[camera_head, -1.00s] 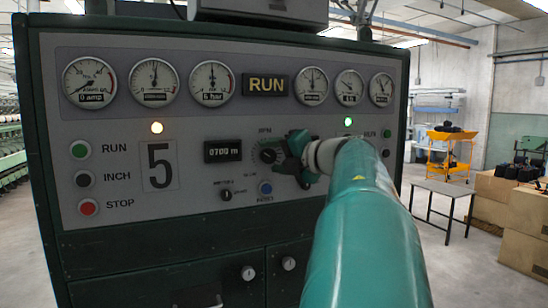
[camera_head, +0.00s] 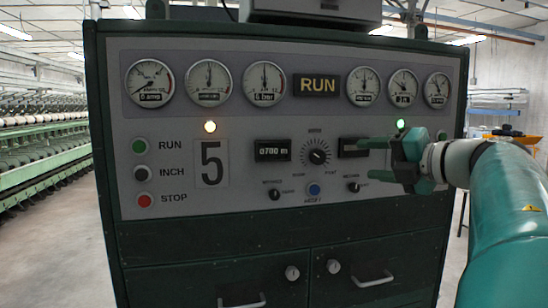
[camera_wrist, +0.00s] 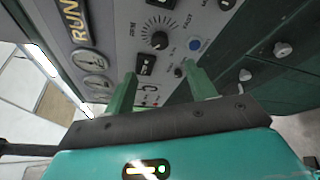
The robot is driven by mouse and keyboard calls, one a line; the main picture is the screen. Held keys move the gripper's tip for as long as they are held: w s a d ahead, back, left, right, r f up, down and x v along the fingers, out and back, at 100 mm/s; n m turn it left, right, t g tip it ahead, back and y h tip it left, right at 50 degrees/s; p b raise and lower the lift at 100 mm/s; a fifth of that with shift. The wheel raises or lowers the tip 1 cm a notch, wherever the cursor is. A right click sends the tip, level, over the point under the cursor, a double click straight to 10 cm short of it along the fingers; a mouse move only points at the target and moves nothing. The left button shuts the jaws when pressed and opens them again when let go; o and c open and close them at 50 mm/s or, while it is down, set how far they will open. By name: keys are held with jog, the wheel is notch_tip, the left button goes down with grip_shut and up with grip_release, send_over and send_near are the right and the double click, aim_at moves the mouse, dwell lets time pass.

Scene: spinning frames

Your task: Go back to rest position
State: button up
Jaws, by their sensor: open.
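My gripper (camera_head: 378,158) is in front of the right part of the control panel (camera_head: 240,120) in the head view, with its fingers pointing left. In the wrist view my gripper (camera_wrist: 162,90) shows two green fingers spread apart with nothing between them. The rotary dial (camera_head: 317,152) stands clear to the left of the fingers, and it also shows in the wrist view (camera_wrist: 159,40). My gripper covers part of the panel's right side.
The dark green cabinet (camera_head: 200,245) carries gauges, a lit RUN sign (camera_head: 317,84), buttons and drawers with handles. A spinning frame (camera_head: 45,155) stands at the left. An orange cart (camera_head: 515,138) is behind at the right. Pale floor shows on both sides.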

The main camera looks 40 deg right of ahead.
dwell(0.3)
jog(key=w+a+r+m+t+h, duration=0.2)
jog(key=w+r+m+t, duration=0.15)
jog(key=w, duration=0.35)
jog(key=w+a+f+m+g+h, duration=0.45)
jog(key=w+a+f+m, duration=0.55)
jog(key=m, duration=0.5)
jog(key=s+a+f+m+g+y, duration=0.3)
jog(key=a+f+g+y, duration=0.2)
jog(key=a+f, duration=1.2)
jog(key=s+a+f+g+y, duration=0.4)
jog(key=s+a+f, duration=0.3)
jog(key=a+f, duration=0.4)
jog(key=shift+s+a+f+g, duration=0.15)
jog(key=shift+s+g, duration=0.25)
